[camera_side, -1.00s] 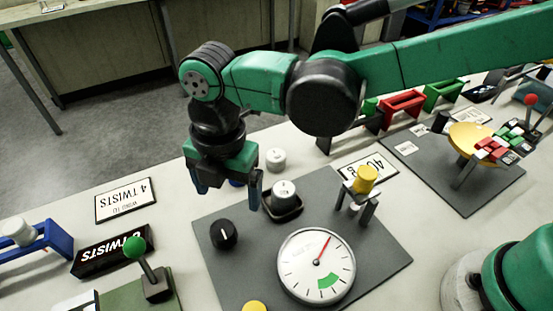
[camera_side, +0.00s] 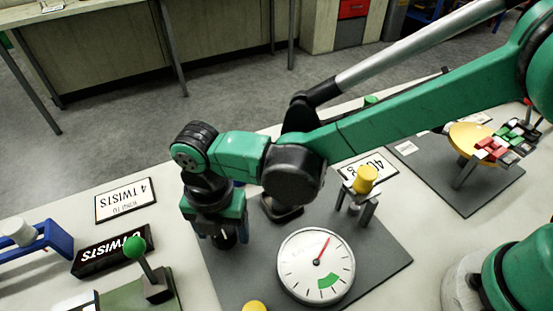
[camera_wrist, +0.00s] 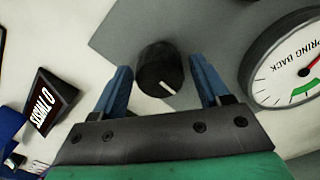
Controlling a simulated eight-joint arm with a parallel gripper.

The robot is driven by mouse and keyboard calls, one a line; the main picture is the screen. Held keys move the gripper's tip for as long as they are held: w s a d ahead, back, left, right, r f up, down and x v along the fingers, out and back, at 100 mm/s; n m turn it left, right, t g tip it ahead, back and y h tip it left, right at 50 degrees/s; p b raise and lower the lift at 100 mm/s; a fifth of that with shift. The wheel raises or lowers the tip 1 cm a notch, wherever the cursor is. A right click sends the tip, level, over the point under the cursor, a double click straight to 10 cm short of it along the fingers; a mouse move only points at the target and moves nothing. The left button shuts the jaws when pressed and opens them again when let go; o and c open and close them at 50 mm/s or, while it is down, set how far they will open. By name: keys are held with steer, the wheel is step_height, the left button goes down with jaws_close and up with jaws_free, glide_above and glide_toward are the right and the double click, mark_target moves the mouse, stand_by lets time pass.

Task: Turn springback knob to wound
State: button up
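The springback knob (camera_wrist: 160,70) is black and round with a white pointer line, on the grey panel (camera_side: 377,262). In the wrist view it sits between the two blue fingers of my gripper (camera_wrist: 162,88), with a gap on each side. In the side view my gripper (camera_side: 222,238) is low over the knob (camera_side: 224,241) and mostly hides it. The gripper is open and holds nothing. The white dial marked SPRING BACK (camera_wrist: 285,75) lies to the right of the knob; in the side view the dial (camera_side: 305,278) shows a red needle and a green sector.
A yellow-topped post (camera_side: 366,180) stands behind the dial. A green-knobbed lever (camera_side: 134,247) and the black "0 TWISTS" display (camera_side: 110,252) are to the left, near the "4 TWISTS" sign (camera_side: 125,200). A round yellow table with colored blocks (camera_side: 470,140) is at right.

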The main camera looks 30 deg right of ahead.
steer(key=c, duration=0.9)
